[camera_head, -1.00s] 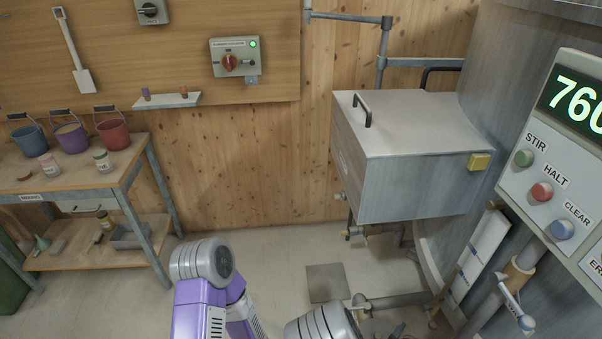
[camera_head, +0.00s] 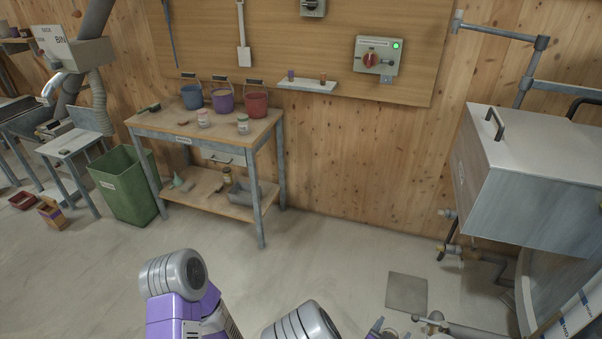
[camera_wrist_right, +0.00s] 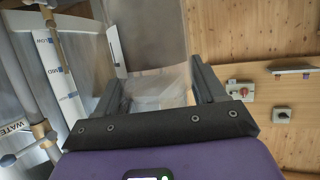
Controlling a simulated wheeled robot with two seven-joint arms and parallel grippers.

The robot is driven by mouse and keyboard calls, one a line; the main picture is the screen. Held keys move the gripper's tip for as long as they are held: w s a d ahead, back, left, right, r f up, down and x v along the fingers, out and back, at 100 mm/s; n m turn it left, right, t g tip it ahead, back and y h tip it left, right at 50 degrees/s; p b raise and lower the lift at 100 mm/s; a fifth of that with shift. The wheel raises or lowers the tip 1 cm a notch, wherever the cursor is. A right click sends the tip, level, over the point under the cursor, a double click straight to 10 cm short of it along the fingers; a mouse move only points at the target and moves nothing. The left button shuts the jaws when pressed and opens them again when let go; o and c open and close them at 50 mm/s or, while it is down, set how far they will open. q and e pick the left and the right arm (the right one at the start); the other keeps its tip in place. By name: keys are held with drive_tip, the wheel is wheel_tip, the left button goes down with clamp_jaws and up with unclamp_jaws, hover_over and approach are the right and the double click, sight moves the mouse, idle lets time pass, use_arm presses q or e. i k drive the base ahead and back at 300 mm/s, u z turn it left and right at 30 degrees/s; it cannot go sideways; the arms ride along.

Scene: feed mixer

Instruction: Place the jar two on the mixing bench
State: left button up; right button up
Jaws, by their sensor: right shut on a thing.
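The mixing bench (camera_head: 222,134) stands left of centre in the head view, against the wood wall. My right gripper (camera_wrist_right: 155,72) is shut on a pale, see-through thing (camera_wrist_right: 157,96) in the right wrist view. It looks like a clear jar, but no label shows, so I cannot tell if it is jar two. In the head view only a small part near my right gripper shows at the bottom edge. My left gripper is out of view.
The front right of the bench top is clear. A lower shelf (camera_head: 205,190) holds a small jar (camera_head: 227,173), a grey tray and tools. A green bin (camera_head: 125,187) stands left of the bench. A metal housing (camera_head: 535,180) juts out at right. Open floor lies before the bench.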

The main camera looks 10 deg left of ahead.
sight(166, 119)
drive_tip(key=u, duration=0.85)
drive_tip(key=i, duration=0.75)
drive_tip(key=u, duration=1.5)
drive_tip(key=i, duration=1.6)
drive_tip(key=z, duration=0.4)
drive_tip(key=i, duration=1.45)
drive_tip(key=z, duration=0.9)
